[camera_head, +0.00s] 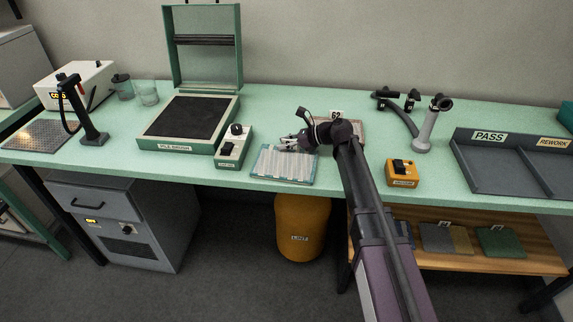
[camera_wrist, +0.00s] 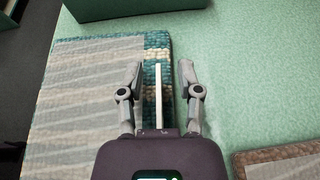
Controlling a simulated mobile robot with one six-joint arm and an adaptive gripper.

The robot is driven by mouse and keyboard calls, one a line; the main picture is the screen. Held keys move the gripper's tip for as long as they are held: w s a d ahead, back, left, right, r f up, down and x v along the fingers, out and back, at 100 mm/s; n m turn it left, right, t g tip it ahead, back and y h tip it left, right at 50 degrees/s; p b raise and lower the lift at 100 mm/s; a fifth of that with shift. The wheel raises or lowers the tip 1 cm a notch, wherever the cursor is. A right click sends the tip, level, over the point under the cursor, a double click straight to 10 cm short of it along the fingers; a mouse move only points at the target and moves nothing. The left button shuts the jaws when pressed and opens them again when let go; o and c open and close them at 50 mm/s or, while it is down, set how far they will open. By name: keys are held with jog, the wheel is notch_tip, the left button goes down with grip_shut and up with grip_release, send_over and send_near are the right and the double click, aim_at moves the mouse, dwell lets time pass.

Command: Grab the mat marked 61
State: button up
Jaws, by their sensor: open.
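A pale blue and white striped mat with a teal checked border (camera_head: 283,168) lies flat on the green bench; it also fills the left of the wrist view (camera_wrist: 85,105). A thin white upright tag (camera_wrist: 159,95) stands near its edge, seen edge-on, so no number is readable. My gripper (camera_wrist: 162,68) is open, with one finger on each side of this tag, apart from it. In the head view my gripper (camera_head: 288,142) is over the mat's far edge. A brown-bordered mat (camera_head: 356,131) with a tag reading 62 (camera_head: 336,115) lies to the right, partly hidden by my arm.
The brown mat's corner shows in the wrist view (camera_wrist: 275,163). A pile-height frame (camera_head: 190,148) and a switch box (camera_head: 232,148) stand left. A yellow switch box (camera_head: 404,176), grey handheld tool (camera_head: 427,128) and PASS/REWORK tray (camera_head: 500,185) stand right. Tagged mats lie on the lower shelf (camera_head: 470,262).

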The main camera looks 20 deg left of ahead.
dwell(0.4)
grip_shut()
jog(key=shift+r, duration=0.15)
notch_tip(320, 180, up, 4)
jog(key=p, duration=0.4)
jog(key=s+d, duration=0.4)
jog(key=s, duration=0.3)
jog(key=s+d+p, duration=0.1)
jog(key=s+d, duration=0.2)
jog(key=s, duration=0.4)
jog(key=shift+d+r, duration=0.35)
jog(key=shift+r, duration=0.05)
